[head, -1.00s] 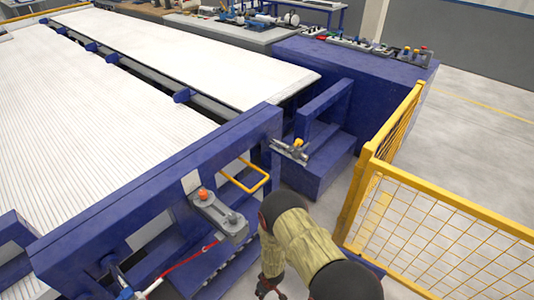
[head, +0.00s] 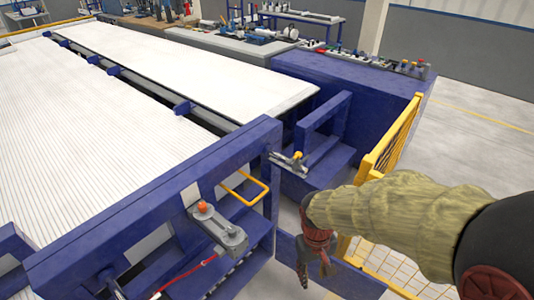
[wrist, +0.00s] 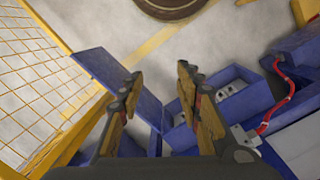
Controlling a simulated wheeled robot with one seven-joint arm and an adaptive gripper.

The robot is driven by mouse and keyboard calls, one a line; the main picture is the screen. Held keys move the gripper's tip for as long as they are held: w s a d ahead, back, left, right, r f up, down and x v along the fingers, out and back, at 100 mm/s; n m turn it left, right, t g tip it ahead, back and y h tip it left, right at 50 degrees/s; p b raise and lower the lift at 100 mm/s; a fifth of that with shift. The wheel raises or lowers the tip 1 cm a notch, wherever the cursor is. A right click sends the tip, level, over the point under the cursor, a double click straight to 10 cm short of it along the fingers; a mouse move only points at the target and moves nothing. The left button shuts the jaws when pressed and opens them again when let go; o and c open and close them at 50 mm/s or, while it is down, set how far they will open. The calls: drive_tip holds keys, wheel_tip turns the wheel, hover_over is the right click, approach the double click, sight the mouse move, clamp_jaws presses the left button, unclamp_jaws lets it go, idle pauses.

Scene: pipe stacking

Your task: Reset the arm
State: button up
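My arm, in a tan cover, reaches in from the right edge of the head view. My gripper (head: 314,276) hangs from its end and points down, in front of the blue machine frame (head: 150,208). In the wrist view my gripper (wrist: 159,80) has its two fingers well apart, with nothing between them. Below them are the floor and a blue bin (wrist: 225,95) holding a few pale pieces, which cannot be made out clearly.
A yellow mesh fence (head: 392,140) stands behind and below my arm, close to it. White pipes (head: 75,130) cover the rack at left. A blue cabinet (head: 350,88) with small controls stands behind. A red cable (wrist: 290,95) runs at right in the wrist view. Open floor lies beyond the fence.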

drive_tip(key=s+d+r+m+t, duration=0.1)
drive_tip(key=s+d+r+t, duration=0.1)
drive_tip(key=r, duration=0.5)
drive_tip(key=s+d+r+m+t, duration=0.1)
drive_tip(key=s+d+r+t, duration=0.1)
drive_tip(key=r, duration=0.5)
drive_tip(key=s+d+r+m+t, duration=0.1)
drive_tip(key=s+d+r+t, duration=0.1)
drive_tip(key=s+r, duration=0.2)
wheel_tip(320, 180, up, 4)
drive_tip(key=shift+f+y, duration=0.2)
drive_tip(key=shift+y, duration=0.1)
drive_tip(key=shift+d, duration=0.15)
drive_tip(key=shift+c, duration=0.6)
